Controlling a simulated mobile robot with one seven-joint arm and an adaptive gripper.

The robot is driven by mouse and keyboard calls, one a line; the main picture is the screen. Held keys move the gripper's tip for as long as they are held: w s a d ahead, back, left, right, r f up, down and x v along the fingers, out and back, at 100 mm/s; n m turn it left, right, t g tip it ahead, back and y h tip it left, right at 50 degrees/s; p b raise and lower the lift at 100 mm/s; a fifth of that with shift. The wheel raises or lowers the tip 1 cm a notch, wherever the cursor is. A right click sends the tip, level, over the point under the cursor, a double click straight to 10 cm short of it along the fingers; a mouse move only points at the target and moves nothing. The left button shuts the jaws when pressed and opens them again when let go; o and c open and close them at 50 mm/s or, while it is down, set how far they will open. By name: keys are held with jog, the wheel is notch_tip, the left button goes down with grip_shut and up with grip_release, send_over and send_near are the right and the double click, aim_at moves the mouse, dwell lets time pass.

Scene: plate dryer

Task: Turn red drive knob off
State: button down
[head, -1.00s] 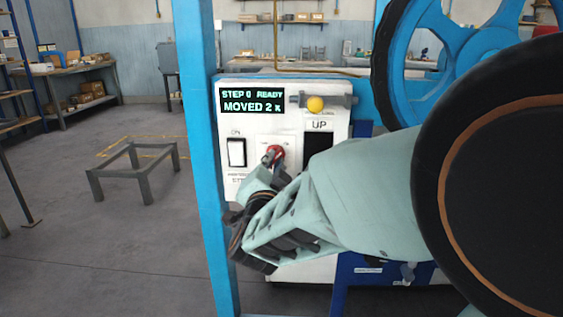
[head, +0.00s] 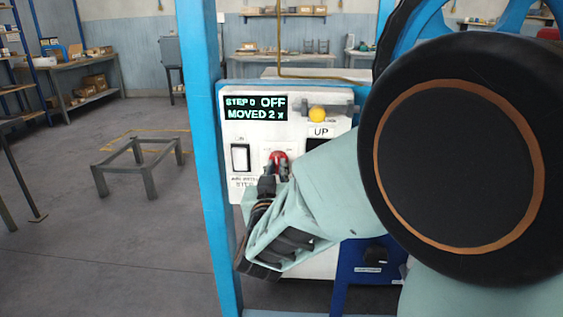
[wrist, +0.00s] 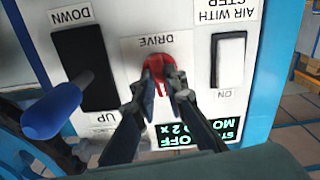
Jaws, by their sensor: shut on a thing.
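The red drive knob (head: 279,156) is on the white control panel (head: 240,186). In the wrist view the red knob (wrist: 160,70) sits under the upside-down DRIVE label. My gripper (head: 275,172) is shut on the knob, with a finger on each side of it, as the wrist view shows (wrist: 164,88). The fingers cover part of the knob. The display (head: 255,108) reads "STEP 0 OFF" and "MOVED 2 x".
A white rocker switch (head: 240,157) is left of the knob. A yellow ball knob (head: 318,115) is above right. A black UP/DOWN switch (wrist: 85,68) and a blue handle (wrist: 58,102) are near my gripper. A blue post (head: 205,150) stands left of the panel.

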jog(key=n+p, duration=0.1)
jog(key=n, duration=0.2)
jog(key=shift+r+n+p, duration=0.2)
jog(key=shift+n+p, duration=0.15)
jog(key=shift+n, duration=0.05)
jog(key=shift+f+n+p, duration=0.1)
jog(key=shift+n+p, duration=0.75)
jog(key=shift+n, duration=0.95)
jog(key=c, duration=2)
grip_release()
jog(key=shift+o, duration=0.2)
jog(key=s, duration=0.7)
jog(key=shift+s, duration=0.2)
jog(key=shift+a+f, duration=0.1)
